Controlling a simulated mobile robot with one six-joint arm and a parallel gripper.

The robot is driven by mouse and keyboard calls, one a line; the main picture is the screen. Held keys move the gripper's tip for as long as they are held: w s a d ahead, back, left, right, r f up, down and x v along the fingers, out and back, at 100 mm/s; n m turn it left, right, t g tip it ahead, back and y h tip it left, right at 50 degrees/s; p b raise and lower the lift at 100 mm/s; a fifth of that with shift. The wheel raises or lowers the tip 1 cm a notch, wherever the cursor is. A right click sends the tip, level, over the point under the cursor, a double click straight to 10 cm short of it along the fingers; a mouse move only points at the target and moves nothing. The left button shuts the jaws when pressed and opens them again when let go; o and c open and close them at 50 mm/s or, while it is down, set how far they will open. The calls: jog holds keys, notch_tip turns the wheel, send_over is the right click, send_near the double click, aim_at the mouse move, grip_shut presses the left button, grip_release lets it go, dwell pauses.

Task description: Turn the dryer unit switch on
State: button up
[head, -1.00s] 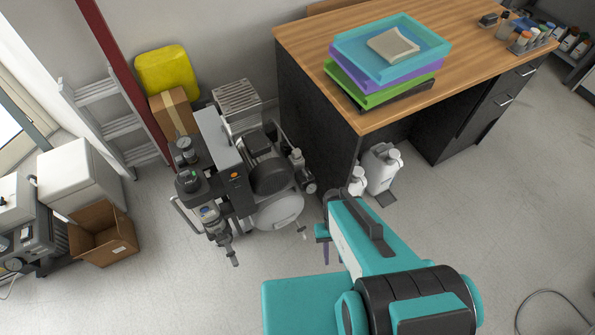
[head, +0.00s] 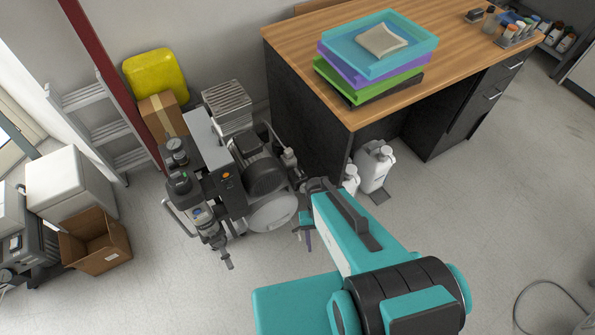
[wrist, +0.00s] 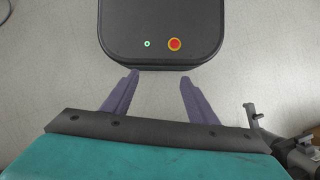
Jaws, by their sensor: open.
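The compressor assembly (head: 262,176) stands on the floor left of the desk, with a round light tank and a dark motor. A dark upright box on it carries a small orange switch (head: 227,175). A dark unit with gauges and a hose fitting (head: 183,185) stands at its left; I cannot tell for sure which part is the dryer unit, nor the switch's position. My gripper (head: 307,238) is right of and apart from the tank, partly hidden by my arm. In the wrist view my gripper (wrist: 157,95) has purple fingers spread apart, with nothing between them.
The desk (head: 310,120) with stacked trays (head: 370,60) stands close behind my arm. White jugs (head: 375,168) stand beside it. A cardboard box (head: 95,245), a ladder (head: 115,135) and a yellow container (head: 155,75) are left. Floor in front of the compressor is clear.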

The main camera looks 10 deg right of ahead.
jog(key=w+f+m+t+b, duration=0.1)
jog(key=w+f+m+b, duration=0.15)
jog(key=w, duration=0.75)
notch_tip(320, 180, up, 10)
jog(key=m+t+b, duration=0.4)
jog(key=m+b, duration=0.6)
jog(key=b, duration=0.1)
send_over(298, 171)
jog(key=shift+a+f, duration=0.1)
jog(key=shift+a, duration=0.05)
jog(key=shift+f, duration=0.1)
jog(key=shift+s+f+p, duration=0.1)
jog(key=shift+f+p, duration=0.65)
jog(key=shift+f, duration=6.1)
